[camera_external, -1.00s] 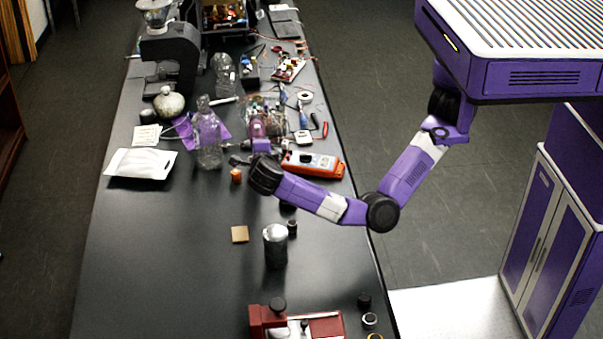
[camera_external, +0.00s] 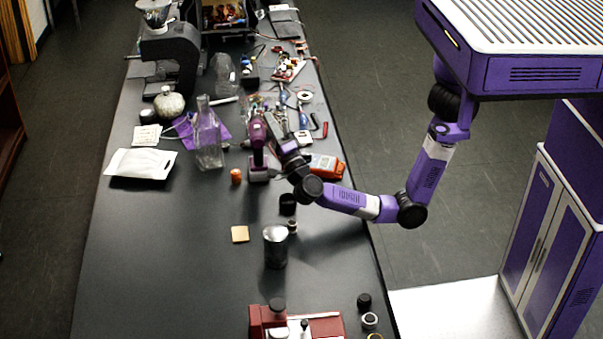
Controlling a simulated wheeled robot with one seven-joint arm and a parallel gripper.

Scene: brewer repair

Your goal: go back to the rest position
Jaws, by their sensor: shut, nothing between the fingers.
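My gripper (camera_external: 280,132) is at the end of my bent purple arm, over the cluttered middle of the black workbench (camera_external: 165,260). It is shut and empty. Its fingertips are small and hard to tell from the tools behind them. A purple and dark power drill (camera_external: 258,150) stands just left of it; I cannot tell whether the two touch. The orange and grey meter (camera_external: 326,166) lies right of my wrist, partly hidden by it. My forearm reaches in over the bench's right edge.
A clear glass bottle (camera_external: 208,140) and an orange piece (camera_external: 236,176) stand left of the drill. A metal canister (camera_external: 275,247), a tan block (camera_external: 240,234) and a red machine (camera_external: 268,318) are nearer the front. The bench's front left is clear.

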